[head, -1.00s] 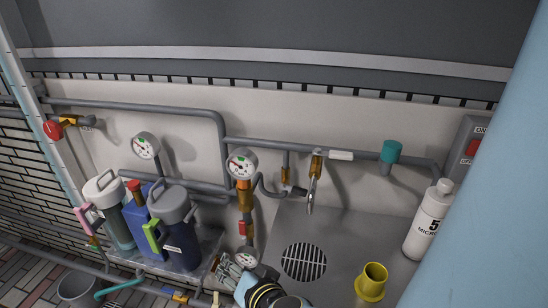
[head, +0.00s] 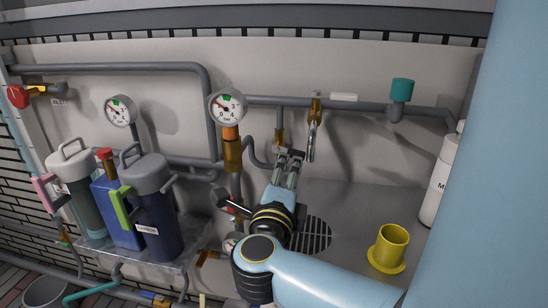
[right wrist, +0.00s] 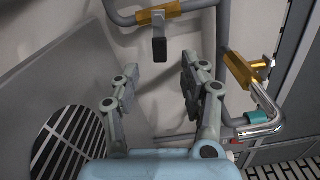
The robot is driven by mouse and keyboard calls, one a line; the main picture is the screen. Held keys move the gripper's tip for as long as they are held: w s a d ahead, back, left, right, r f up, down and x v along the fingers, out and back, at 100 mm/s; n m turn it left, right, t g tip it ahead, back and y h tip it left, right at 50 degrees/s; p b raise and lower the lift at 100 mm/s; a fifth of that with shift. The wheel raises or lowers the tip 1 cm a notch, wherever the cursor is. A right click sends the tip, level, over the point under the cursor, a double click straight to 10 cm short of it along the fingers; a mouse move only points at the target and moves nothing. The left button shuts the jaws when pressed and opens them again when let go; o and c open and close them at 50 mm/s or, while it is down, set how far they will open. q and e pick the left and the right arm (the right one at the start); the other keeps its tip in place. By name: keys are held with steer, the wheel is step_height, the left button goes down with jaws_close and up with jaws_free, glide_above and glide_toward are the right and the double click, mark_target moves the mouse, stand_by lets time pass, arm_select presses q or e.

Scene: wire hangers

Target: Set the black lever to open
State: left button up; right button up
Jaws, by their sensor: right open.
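The black lever (right wrist: 159,48) shows in the right wrist view, sticking out below a brass valve body (right wrist: 158,13) on a grey pipe. It points down the picture, between and beyond my fingers. In the head view a small brass valve (head: 280,137) sits on the pipe just past my fingertips; I cannot make out a lever on it there, as my gripper covers that area. My right gripper (head: 290,157) is open and empty, reaching toward the wall pipes. It also shows in the right wrist view (right wrist: 157,78), with a gap between it and the lever. My left gripper is not in view.
A tap (head: 312,140) hangs close to the right of my gripper. A pressure gauge (head: 229,106) and brass fittings (head: 232,152) stand to its left. A drain grille (head: 317,235) and a yellow cup (head: 390,246) are to the right. Filter canisters (head: 150,205) are at the left.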

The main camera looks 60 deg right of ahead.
mark_target(292, 155)
steer(key=x, duration=0.7)
steer(key=shift+d, duration=0.15)
steer(key=shift+f, duration=0.1)
jaws_close()
